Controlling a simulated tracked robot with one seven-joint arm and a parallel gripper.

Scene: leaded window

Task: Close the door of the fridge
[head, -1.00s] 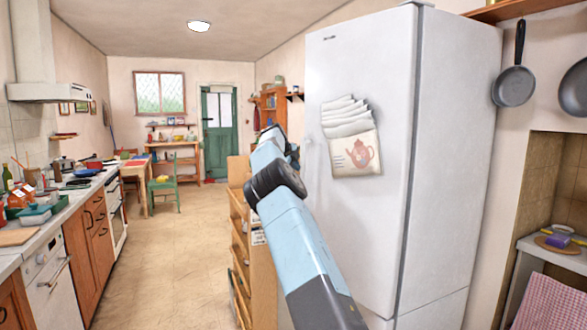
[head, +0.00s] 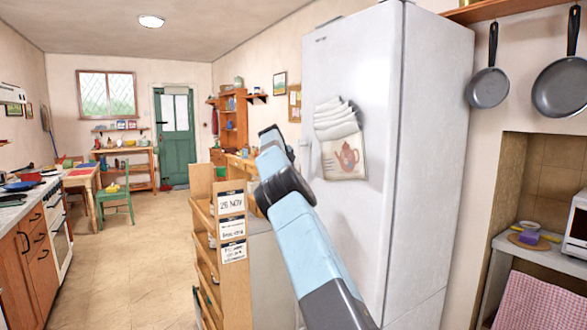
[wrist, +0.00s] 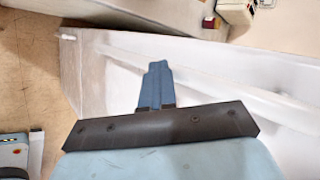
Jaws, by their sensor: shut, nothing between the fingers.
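The white fridge (head: 436,130) stands right of centre in the head view, with its door (head: 375,60) facing left toward my arm. A paper holder with a red teapot picture (head: 343,158) hangs on the door. I cannot tell how far the door stands open. My gripper (head: 271,134) is at the door's left edge in the head view, partly hidden by my arm. In the wrist view my gripper (wrist: 157,66) is shut and empty, in front of a long white panel (wrist: 215,65) with ledges, seemingly part of the fridge. Contact cannot be told.
A wooden shelf unit (head: 233,270) with date cards stands left of my arm, close to it. Open tiled floor (head: 130,260) lies further left, before the counter (head: 40,240). Pans (head: 488,88) hang right of the fridge, above a white appliance (head: 578,225).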

